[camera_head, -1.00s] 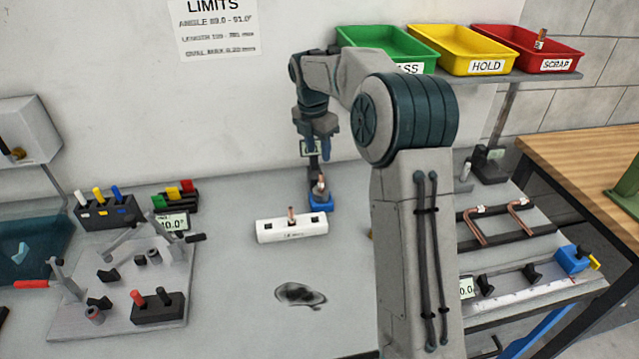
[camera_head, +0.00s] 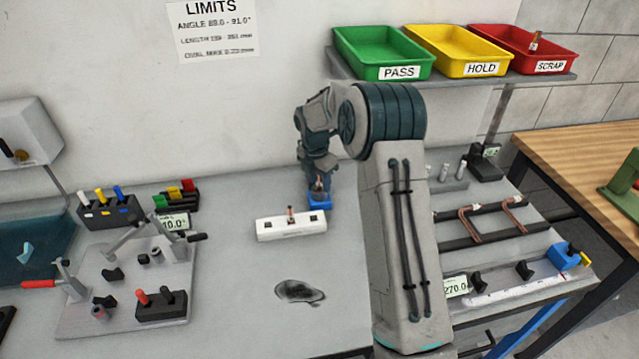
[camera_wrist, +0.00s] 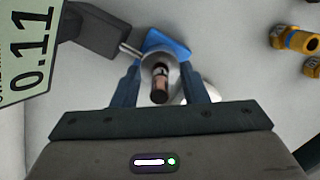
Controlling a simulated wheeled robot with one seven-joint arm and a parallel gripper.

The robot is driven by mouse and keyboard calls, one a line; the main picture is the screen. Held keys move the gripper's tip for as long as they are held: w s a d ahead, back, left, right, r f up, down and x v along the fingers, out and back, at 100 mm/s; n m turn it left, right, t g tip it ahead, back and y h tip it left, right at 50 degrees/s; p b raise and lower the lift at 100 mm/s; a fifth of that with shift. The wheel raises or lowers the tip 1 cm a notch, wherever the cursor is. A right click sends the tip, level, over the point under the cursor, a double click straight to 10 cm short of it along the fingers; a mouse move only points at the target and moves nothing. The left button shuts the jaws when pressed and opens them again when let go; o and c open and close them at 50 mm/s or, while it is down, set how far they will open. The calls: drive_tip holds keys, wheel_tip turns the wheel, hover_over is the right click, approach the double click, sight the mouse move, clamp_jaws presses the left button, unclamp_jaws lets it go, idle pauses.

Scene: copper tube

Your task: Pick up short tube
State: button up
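A short copper tube (camera_wrist: 160,84) with a dark band stands end-on toward the wrist camera, on a gauge with a blue base (camera_wrist: 168,43). In the head view the blue base (camera_head: 319,202) is at the back middle of the bench, with the tube (camera_head: 318,187) partly hidden under my gripper. My gripper (camera_wrist: 162,82) is open, its blue fingers on either side of the tube with gaps showing. It also shows in the head view (camera_head: 318,178), pointing down over the gauge. Another short copper piece (camera_head: 290,215) stands in a white block (camera_head: 275,229) in front.
The gauge's dark arm and display reading 0.11 (camera_wrist: 27,50) are close at the left in the wrist view. Yellow-brown fittings (camera_wrist: 300,40) lie at the right. Green, yellow and red trays (camera_head: 363,70) sit on a shelf behind my arm.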

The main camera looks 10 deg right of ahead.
clamp_jaws()
